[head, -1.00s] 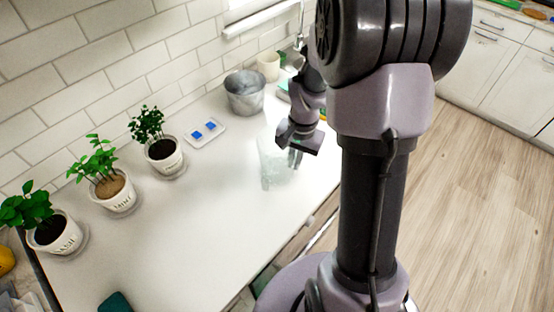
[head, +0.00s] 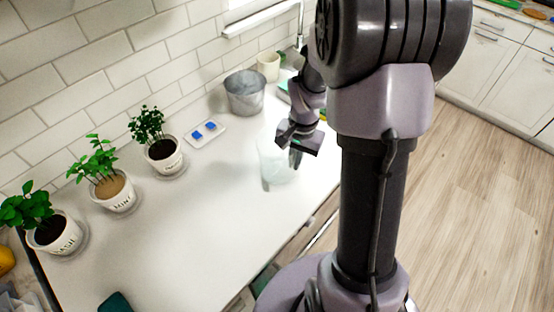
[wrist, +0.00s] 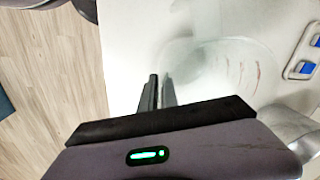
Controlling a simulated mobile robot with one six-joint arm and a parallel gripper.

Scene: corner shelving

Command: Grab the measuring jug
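The measuring jug (head: 271,163) is clear, faint glass and stands on the white counter in the head view. In the wrist view the jug (wrist: 215,62) shows as a pale round outline with reddish marks on its side. My gripper (head: 296,158) points down at the jug's right side. In the wrist view its fingers (wrist: 159,90) are close together at the jug's left edge, one dark and clear, the other greyish as if seen through glass. The gripper looks shut on the jug's edge; whether it is the wall or the handle I cannot tell.
A metal bucket (head: 245,93) and a cream pot (head: 268,66) stand behind the jug. A white tray (head: 205,131) with blue pieces lies to its left. Several potted herbs line the wall. The front middle of the counter (head: 190,225) is clear.

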